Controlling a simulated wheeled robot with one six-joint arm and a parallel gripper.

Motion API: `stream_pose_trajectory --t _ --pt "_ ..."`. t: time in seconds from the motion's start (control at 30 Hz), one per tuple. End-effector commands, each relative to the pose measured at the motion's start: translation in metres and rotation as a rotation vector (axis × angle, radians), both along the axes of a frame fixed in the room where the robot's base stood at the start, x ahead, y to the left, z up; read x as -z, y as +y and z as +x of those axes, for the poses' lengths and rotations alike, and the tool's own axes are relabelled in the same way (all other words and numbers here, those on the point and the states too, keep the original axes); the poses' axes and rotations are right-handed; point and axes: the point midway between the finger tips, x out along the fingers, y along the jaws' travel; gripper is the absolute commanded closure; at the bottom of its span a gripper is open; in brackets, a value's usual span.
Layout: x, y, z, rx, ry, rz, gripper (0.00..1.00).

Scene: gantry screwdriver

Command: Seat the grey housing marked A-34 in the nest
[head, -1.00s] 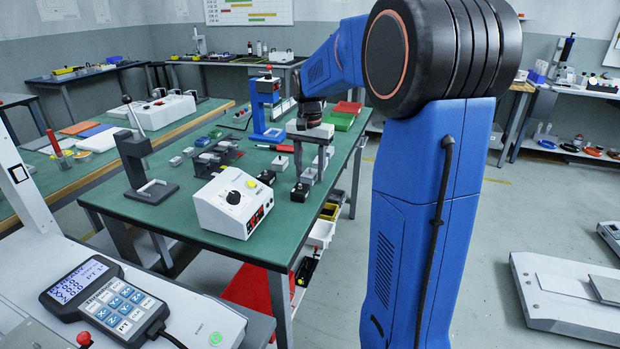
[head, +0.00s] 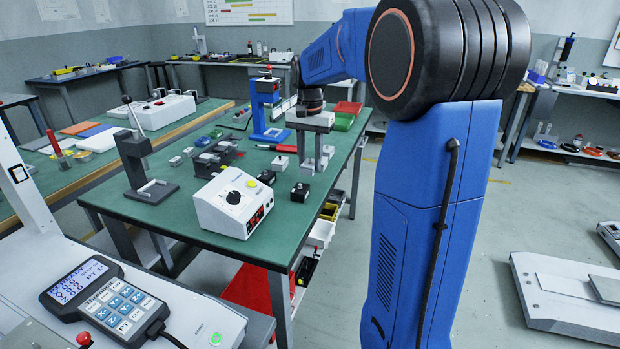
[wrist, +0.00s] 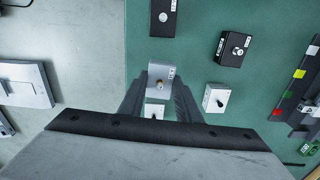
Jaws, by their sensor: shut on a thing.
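My gripper (head: 313,163) is at the right part of the green bench, with its fingers pointing down. The held housing (head: 308,168) appears just above the bench in the head view. Its label is too small to read, so I cannot confirm A-34. I cannot identify the nest for certain.
Two black boxes (head: 300,192) (head: 266,177) and a light grey box with a dark knob (head: 280,162) stand close by. A dark rack (head: 218,156), a white control box (head: 234,203), a dark stand (head: 135,150) and a blue press (head: 266,105) occupy the bench.

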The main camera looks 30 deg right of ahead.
Motion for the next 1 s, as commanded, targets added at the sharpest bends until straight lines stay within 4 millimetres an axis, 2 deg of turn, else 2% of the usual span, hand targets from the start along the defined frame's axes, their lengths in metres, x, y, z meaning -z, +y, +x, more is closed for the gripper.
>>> stream_pose_trajectory --t 0.5,1.0 --pt "-0.032 0.0 0.0 0.0 -0.001 0.0 0.96" --pt "-0.036 0.0 0.0 0.0 -0.001 0.0 0.96"
